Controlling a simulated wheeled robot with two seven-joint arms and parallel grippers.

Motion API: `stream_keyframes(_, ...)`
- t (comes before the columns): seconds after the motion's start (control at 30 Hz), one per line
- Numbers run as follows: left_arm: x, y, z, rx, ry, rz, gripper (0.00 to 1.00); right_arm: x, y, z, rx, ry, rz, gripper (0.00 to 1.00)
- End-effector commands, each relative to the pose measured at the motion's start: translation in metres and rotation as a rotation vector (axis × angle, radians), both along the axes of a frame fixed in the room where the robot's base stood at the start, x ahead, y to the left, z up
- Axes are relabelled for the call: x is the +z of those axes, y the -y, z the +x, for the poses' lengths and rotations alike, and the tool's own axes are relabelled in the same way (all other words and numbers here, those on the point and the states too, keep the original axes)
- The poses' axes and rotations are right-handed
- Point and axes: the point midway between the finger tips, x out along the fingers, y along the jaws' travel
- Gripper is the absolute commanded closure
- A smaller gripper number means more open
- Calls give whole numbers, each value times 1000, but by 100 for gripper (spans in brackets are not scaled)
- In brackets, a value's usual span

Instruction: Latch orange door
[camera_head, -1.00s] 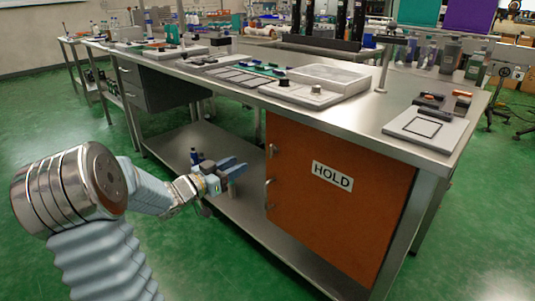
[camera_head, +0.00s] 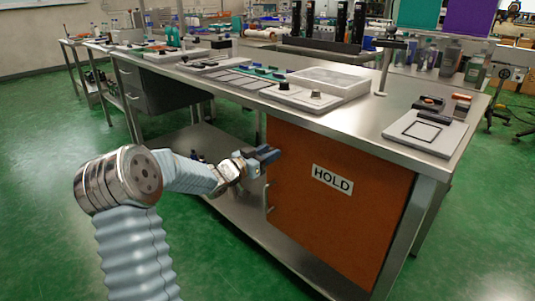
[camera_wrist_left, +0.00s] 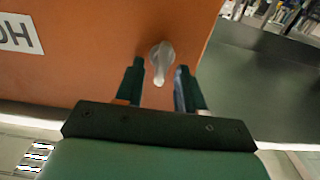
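The orange door (camera_head: 325,228) under the bench carries a white HOLD sign (camera_head: 332,180) and looks closed. It also fills much of the left wrist view (camera_wrist_left: 100,62). In that view a silver latch handle (camera_wrist_left: 161,62) sticks out near the door's edge. My left gripper (camera_head: 270,154) is at the door's upper left edge. In the left wrist view its two fingers (camera_wrist_left: 160,85) are open, one on each side of the handle and apart from it. In the head view the gripper hides the upper handle; a lower handle (camera_head: 268,197) shows below. My right gripper is not in view.
The lower shelf (camera_head: 240,212) extends left of the door.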

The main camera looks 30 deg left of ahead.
Motion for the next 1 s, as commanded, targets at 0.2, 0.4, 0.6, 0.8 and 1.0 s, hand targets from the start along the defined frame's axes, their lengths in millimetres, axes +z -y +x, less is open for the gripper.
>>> stream_keyframes(0.2,0,0,0,0,0,0,85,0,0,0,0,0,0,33)
stream_keyframes(0.4,0,0,0,0,0,0,100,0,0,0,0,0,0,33)
stream_keyframes(0.6,-1,0,-1,0,2,10,100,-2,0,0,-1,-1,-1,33)
stream_keyframes(0.8,-3,1,-1,0,14,73,100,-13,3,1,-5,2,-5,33)
stream_keyframes(1.0,-5,3,-1,-1,41,206,100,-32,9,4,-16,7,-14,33)
